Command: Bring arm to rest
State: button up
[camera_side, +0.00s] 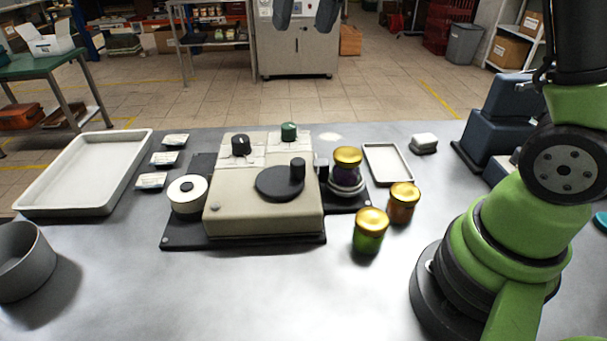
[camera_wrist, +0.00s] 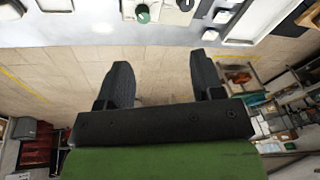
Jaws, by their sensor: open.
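My gripper (camera_side: 304,22) shows only as two dark fingertips at the top edge of the side view, high up and apart from the table things. In the wrist view my gripper (camera_wrist: 160,60) has its two dark fingers spread with nothing between them. A purple jar (camera_side: 346,171) with a gold lid stands upright on a round holder at the right of a beige machine (camera_side: 262,212). A green jar (camera_side: 369,240) and an orange jar (camera_side: 402,211), both gold-lidded, stand upright on the table in front of it to the right.
A large pale tray (camera_side: 33,207) lies at the left, with a grey bowl (camera_side: 20,262) nearer. A small white tray (camera_side: 388,180) lies behind the jars. Dark blue boxes (camera_side: 490,130) stand at the right. The front middle of the table is clear.

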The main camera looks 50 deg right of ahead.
jog(key=s+a+t, duration=0.2)
jog(key=s, duration=0.8)
jog(key=s+a+t+y, duration=0.1)
jog(key=s+a+t, duration=0.1)
jog(key=s, duration=0.8)
jog(key=shift+s+a+f+n, duration=0.2)
jog(key=shift+a+n, duration=0.1)
jog(key=shift+a, duration=0.05)
jog(key=shift+o, duration=0.4)
